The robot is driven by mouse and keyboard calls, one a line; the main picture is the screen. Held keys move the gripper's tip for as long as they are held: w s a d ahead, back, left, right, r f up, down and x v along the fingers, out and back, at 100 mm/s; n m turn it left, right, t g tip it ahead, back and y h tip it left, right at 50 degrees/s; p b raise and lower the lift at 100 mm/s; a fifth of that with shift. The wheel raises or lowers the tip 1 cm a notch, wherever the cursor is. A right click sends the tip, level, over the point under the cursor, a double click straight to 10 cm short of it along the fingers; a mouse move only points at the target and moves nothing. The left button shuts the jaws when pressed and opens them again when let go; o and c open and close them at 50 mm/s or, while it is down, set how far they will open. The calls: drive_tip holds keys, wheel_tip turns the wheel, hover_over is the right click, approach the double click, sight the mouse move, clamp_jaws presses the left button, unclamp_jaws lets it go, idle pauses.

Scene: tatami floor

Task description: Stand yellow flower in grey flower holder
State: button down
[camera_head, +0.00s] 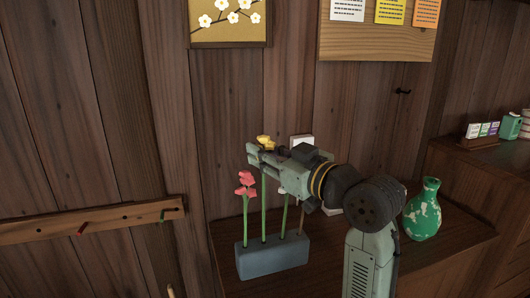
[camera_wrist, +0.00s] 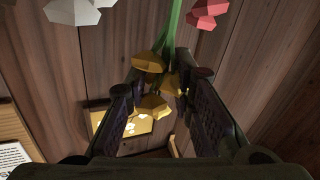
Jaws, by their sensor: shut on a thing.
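The yellow flower (camera_head: 265,141) is upright, its head at my gripper (camera_head: 257,158). Its green stem runs down to the top of the grey flower holder (camera_head: 272,264); the picture shows the stem meeting the block, but not how deep it sits. In the wrist view the yellow petals (camera_wrist: 150,62) lie between my two fingers (camera_wrist: 160,95), which are shut on the flower. A pink-red flower (camera_head: 245,186) stands at the holder's left end and also shows in the wrist view (camera_wrist: 204,12). Another green stem (camera_head: 284,213) rises to the right, its top hidden by my arm.
The holder stands on a dark wooden shelf (camera_head: 450,245) against a plank wall. A green speckled vase (camera_head: 424,212) stands to the right. A peg rail (camera_head: 95,223) is on the left wall. A white flower head (camera_wrist: 75,11) shows in the wrist view.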

drive_tip(key=shift+f+b, duration=0.55)
drive_tip(key=shift+f, duration=0.25)
drive_tip(key=c, duration=1.3)
unclamp_jaws()
drive_tip(key=shift+s, duration=0.1)
drive_tip(key=v, duration=1.2)
drive_tip(key=shift+r, duration=0.15)
